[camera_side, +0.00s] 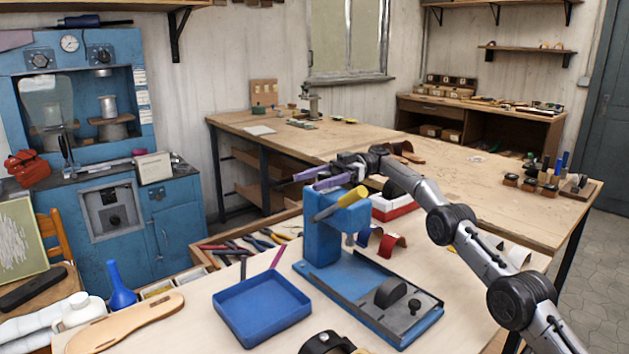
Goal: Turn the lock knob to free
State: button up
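A blue bench press (322,230) stands upright on the light table, with a yellow-handled lever (340,203) at its top. Its long base plate (366,296) carries a dark half-round piece (390,292) and a small black knob (413,306) near the front right end. I cannot tell for certain that this small knob is the lock knob, nor read its setting. My gripper (312,178) is above and behind the press head, pointing left, well away from the base plate. Its purple-tinted fingers look apart, with nothing visible between them.
A blue tray (262,333) lies left of the press, near a wooden sandal sole (125,322) and a blue bottle (121,286). A tool drawer (215,257) with pliers is behind.

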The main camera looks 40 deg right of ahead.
jog(key=shift+w+m+t, duration=0.1)
jog(key=shift+m+t, duration=0.3)
jog(key=shift+t, duration=0.2)
jog(key=shift+w+d+m+t+h, duration=0.1)
jog(key=shift+w+m+t+h, duration=0.15)
jog(key=shift+m+t, duration=0.7)
jog(key=shift+w+a+m+t+h, duration=0.1)
jog(key=shift+m+t+h, duration=0.35)
jog(key=shift+t, duration=0.8)
jog(key=shift+w+d+m+t+h, duration=0.1)
jog(key=shift+w+m+t+h, duration=0.1)
jog(key=shift+m+t, duration=0.75)
jog(key=m+t+h, duration=0.2)
jog(key=t, duration=0.1)
jog(key=m+t+h, duration=0.1)
jog(key=t, duration=0.1)
jog(key=shift+w+d+m+t+h, duration=0.25)
jog(key=shift+w+d+m+h, duration=0.05)
jog(key=shift+w+m, duration=0.1)
jog(key=v, duration=1.4)
notch_tip(320, 180, up, 11)
jog(key=s+a+r+g+h, duration=0.1)
jog(key=s+a+g, duration=0.5)
jog(key=s+a, duration=0.45)
jog(key=s+a+m+g+h, duration=0.2)
jog(key=s+a, duration=0.4)
jog(key=s, duration=0.4)
jog(key=shift+s+f+m+g+h, duration=0.3)
jog(key=shift+s+f+m+h, duration=0.15)
jog(key=shift+h, duration=0.95)
